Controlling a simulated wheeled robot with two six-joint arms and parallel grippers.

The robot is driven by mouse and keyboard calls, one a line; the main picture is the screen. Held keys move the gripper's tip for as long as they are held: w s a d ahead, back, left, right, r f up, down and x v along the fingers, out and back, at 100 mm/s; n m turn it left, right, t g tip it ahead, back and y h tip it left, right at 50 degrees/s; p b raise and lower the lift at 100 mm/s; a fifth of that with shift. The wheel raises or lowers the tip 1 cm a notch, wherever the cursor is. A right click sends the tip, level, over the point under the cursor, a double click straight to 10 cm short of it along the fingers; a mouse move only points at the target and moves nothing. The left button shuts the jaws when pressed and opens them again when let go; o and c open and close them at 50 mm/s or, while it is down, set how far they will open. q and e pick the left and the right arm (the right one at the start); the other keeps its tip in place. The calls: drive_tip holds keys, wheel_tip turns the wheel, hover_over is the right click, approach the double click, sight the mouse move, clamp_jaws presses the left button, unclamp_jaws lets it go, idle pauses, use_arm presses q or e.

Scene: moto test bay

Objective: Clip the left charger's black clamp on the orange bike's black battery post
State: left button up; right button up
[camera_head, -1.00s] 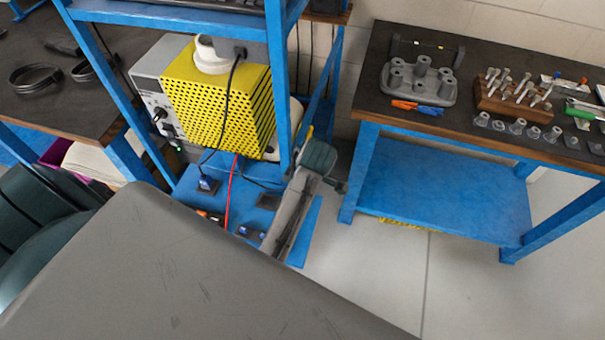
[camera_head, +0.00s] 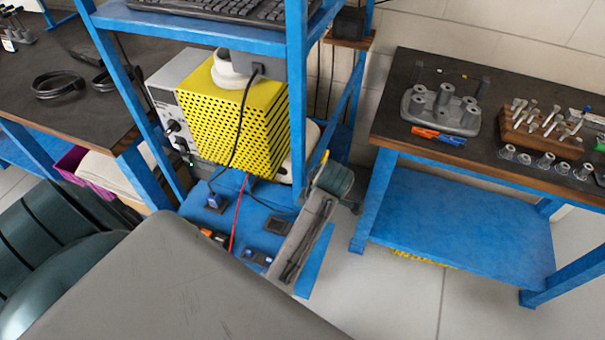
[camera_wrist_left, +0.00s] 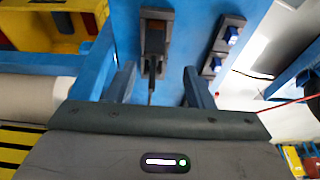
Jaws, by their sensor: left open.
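My left gripper (camera_wrist_left: 158,76) is open in the left wrist view, with one finger on each side. A black clamp (camera_wrist_left: 154,38) with a brownish patch sits in a dark holder on a blue surface, beyond and between the fingertips. A thin dark piece runs from it back between the fingers. I see no contact with the fingers. In the head view a yellow perforated charger (camera_head: 232,118) with a grey front stands on the blue rack, and black and red leads hang from it. My left fingertips cannot be made out there. The orange bike and its battery post are not in view.
Two blue items in dark holders (camera_wrist_left: 232,36) lie right of the clamp. The blue rack's uprights (camera_head: 297,110) stand close by. A tool bench (camera_head: 490,168) is at the right, a dark table (camera_head: 60,115) at the left. Bare floor lies between rack and bench.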

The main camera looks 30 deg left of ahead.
use_arm(q)
drive_tip(key=shift+a+f, duration=0.15)
drive_tip(key=shift+f, duration=0.3)
drive_tip(key=shift+a+f+b, duration=0.1)
drive_tip(key=shift+f+b, duration=0.25)
drive_tip(key=shift+b, duration=0.1)
drive_tip(key=shift+a+f+b, duration=0.2)
drive_tip(key=shift+f+b, duration=0.25)
drive_tip(key=shift+f, duration=0.1)
drive_tip(key=shift+w+a+f+p, duration=0.1)
drive_tip(key=shift+a+f+p, duration=0.15)
drive_tip(key=shift+f+p, duration=0.25)
drive_tip(key=shift+w+a+f+p, duration=0.1)
drive_tip(key=shift+a+f+p, duration=0.15)
drive_tip(key=shift+f+p, duration=0.15)
drive_tip(key=shift+a+f, duration=0.15)
drive_tip(key=shift+f, duration=0.45)
drive_tip(key=shift+s, duration=0.1)
use_arm(e)
drive_tip(key=shift+s+d+f, duration=0.25)
drive_tip(key=shift+s+f, duration=0.1)
drive_tip(key=shift+s, duration=0.3)
use_arm(q)
drive_tip(key=shift+c, duration=0.5)
use_arm(e)
drive_tip(key=shift+a, duration=0.1)
use_arm(q)
drive_tip(key=c, duration=0.9)
use_arm(e)
drive_tip(key=shift+a, duration=0.15)
